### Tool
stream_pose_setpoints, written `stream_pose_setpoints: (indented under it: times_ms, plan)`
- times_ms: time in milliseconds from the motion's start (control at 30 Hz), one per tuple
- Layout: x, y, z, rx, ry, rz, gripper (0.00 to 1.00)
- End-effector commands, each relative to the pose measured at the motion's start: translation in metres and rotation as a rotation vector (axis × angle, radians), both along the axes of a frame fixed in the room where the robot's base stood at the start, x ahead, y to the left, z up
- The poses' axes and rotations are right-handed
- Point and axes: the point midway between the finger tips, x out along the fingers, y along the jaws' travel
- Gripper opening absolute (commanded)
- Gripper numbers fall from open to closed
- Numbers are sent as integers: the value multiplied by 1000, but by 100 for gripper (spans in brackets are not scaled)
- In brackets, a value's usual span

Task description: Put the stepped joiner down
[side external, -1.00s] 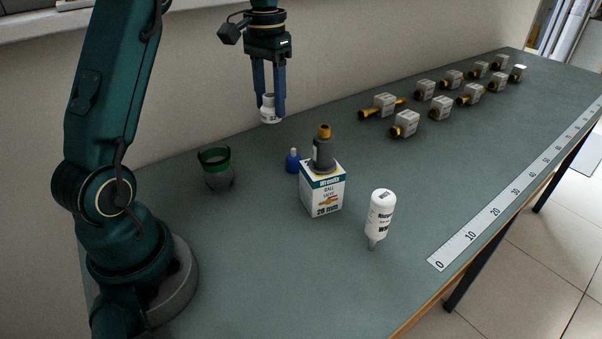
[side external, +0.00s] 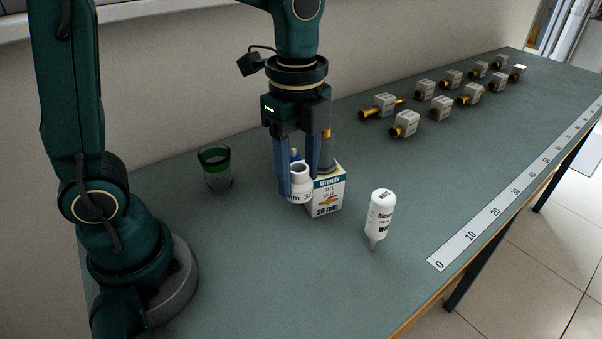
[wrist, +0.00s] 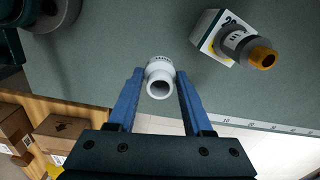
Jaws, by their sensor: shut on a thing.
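The stepped joiner (side external: 299,186) is a white stepped tube with dark lettering. My gripper (side external: 295,190) is shut on it, with a blue finger on each side. In the side external view the joiner is upright, in front of the ball valve box's left side. In the wrist view the joiner (wrist: 159,79) is between the two fingertips (wrist: 160,80), with its open narrow end facing the camera. I cannot tell whether its base touches the bench.
The ball valve box (side external: 327,192) stands just right of my gripper, with a grey and orange fitting (side external: 327,155) on top. A green-rimmed cup (side external: 216,168) is at left. The bench front (side external: 290,270) is clear.

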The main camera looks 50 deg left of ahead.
Motion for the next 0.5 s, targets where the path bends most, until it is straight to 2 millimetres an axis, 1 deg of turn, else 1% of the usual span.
stream_pose_setpoints:
  times_ms: [33, 100, 167, 267, 500]
  plan:
    - [-2, -5, -2, 1, 4, -54, 0]
    - [-4, -9, -5, 1, 5, -104, 0]
    - [-6, -15, -8, 1, 7, -128, 0]
    - [-10, -30, -17, 1, 11, -143, 0]
    - [-21, -81, -49, 3, 11, -142, 0]
